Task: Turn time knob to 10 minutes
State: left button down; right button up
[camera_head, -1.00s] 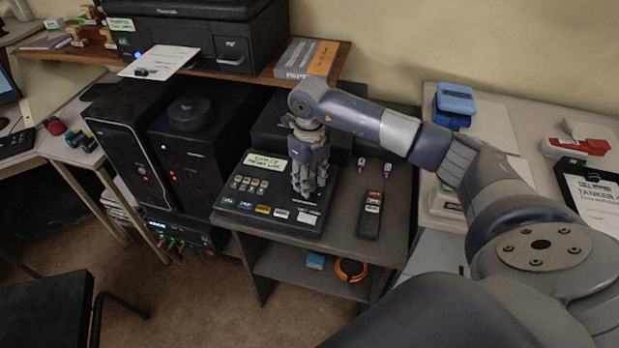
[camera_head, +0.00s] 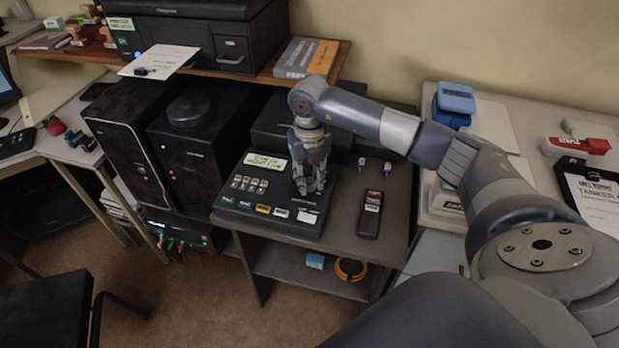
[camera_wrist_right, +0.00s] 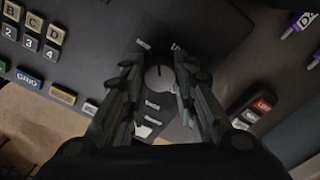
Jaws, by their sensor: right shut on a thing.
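The time knob (camera_wrist_right: 160,78) is a round light-grey dial with a dark pointer mark, on the dark console panel (camera_head: 250,211). In the right wrist view its pointer aims toward the top, between small white labels whose text I cannot read. My right gripper (camera_wrist_right: 158,88) has its fingers on both sides of the knob and is shut on it. In the head view my right gripper (camera_head: 310,188) points down onto the right part of the console and hides the knob. My left gripper is not in view.
Lettered and coloured buttons (camera_wrist_right: 42,82) lie left of the knob. A dark remote with red and white keys (camera_head: 370,212) lies right of the console. Two small purple-tipped items (camera_head: 374,165) lie behind it. Black computer cases (camera_head: 130,150) stand at left.

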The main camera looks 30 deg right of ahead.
aim_at(309, 181)
jog(key=m, duration=0.3)
jog(key=shift+m, duration=2)
jog(key=shift+w, duration=0.1)
jog(key=o, duration=1.1)
jog(key=shift+r, duration=0.1)
notch_tip(309, 181, up, 12)
jog(key=shift+f, duration=0.1)
